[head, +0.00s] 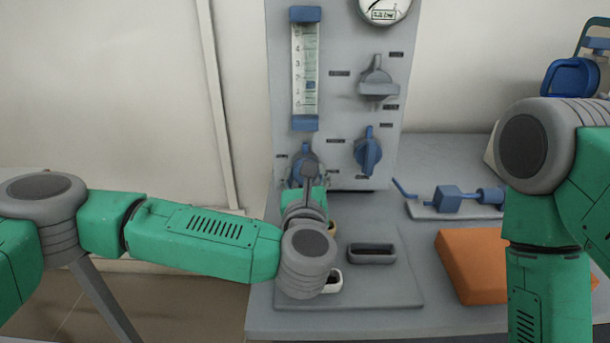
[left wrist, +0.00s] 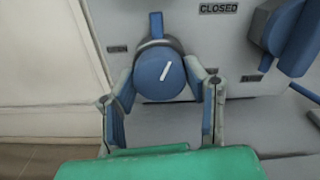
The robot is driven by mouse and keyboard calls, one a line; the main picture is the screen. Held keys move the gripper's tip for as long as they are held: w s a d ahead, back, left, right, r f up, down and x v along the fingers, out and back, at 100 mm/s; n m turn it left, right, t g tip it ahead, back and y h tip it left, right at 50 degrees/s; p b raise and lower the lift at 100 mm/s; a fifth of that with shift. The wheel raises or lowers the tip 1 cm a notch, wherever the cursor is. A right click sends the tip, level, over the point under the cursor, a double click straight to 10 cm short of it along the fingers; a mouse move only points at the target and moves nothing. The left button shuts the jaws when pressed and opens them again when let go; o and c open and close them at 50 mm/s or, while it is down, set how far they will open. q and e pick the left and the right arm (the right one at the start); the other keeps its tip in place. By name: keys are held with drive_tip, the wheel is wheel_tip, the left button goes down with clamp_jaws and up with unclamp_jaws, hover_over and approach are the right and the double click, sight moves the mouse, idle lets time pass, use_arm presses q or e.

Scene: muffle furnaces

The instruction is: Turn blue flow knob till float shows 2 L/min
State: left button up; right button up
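The blue flow knob (left wrist: 158,80) with a white pointer line sits low on the grey panel, at the top middle of the left wrist view. The line tilts up to the right. In the head view the knob (head: 295,174) is mostly hidden by my left gripper (head: 309,168). My left gripper (left wrist: 160,72) has one finger on each side of the knob. The tips look close to its sides, but firm contact is unclear. The flow tube (head: 305,70) has a small blue float (head: 311,85) in its lower half; its digits are too small to read surely. My right gripper is out of view.
Another blue knob (head: 368,152) and a grey knob (head: 377,82) sit to the right on the panel, below a round gauge (head: 384,8). Below are a grey tray (head: 395,292) with small dishes, an orange block (head: 470,265) and a blue fitting (head: 448,198).

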use_arm(q)
drive_tip(key=shift+f+n+b, duration=0.15)
drive_tip(key=shift+n+b, duration=0.5)
drive_tip(key=shift+n, duration=0.15)
drive_tip(key=o, duration=1.1)
drive_tip(key=shift+o, duration=0.2)
drive_tip(key=s, duration=1.1)
drive_tip(key=shift+s, duration=0.4)
